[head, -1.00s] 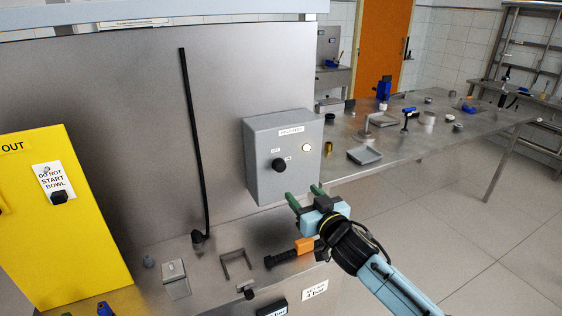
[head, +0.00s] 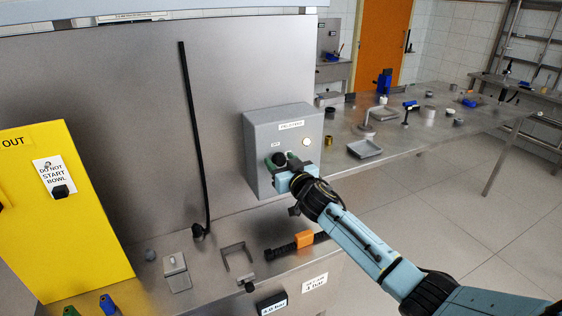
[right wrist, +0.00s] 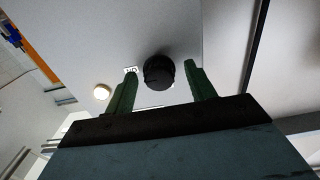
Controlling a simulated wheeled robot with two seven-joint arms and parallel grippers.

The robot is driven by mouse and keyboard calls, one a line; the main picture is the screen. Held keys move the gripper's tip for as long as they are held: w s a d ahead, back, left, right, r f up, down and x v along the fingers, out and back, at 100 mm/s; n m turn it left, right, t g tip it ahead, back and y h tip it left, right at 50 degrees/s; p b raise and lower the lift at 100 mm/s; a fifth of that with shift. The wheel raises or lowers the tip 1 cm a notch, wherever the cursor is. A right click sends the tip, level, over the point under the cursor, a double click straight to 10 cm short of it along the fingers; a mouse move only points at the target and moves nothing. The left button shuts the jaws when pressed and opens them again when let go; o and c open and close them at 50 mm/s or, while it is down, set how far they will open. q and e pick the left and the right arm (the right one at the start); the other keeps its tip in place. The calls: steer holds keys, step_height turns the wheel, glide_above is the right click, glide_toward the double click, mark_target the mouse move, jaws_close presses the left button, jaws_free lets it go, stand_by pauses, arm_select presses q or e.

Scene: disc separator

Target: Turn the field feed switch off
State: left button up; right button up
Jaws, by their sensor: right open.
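The field feed switch is a round black knob (head: 279,159) on the front of a grey box (head: 262,130) fixed to the steel panel. A round lamp (head: 306,141) glows to the right of the knob. My right gripper (head: 281,161) is at the box front, with its green fingers at the knob. In the right wrist view the gripper (right wrist: 160,85) is open, with the knob (right wrist: 159,72) between and just beyond its two green fingers. A gap shows on both sides of the knob. The left gripper is not in view.
A yellow box (head: 60,215) with a "do not start bowl" tag stands at the left. A black tool with an orange band (head: 303,239) and a grey bracket (head: 237,258) lie on the bench below. A long steel table (head: 420,130) with several parts is behind right.

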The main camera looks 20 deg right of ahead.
steer(key=shift+w, duration=0.3)
steer(key=c, duration=1)
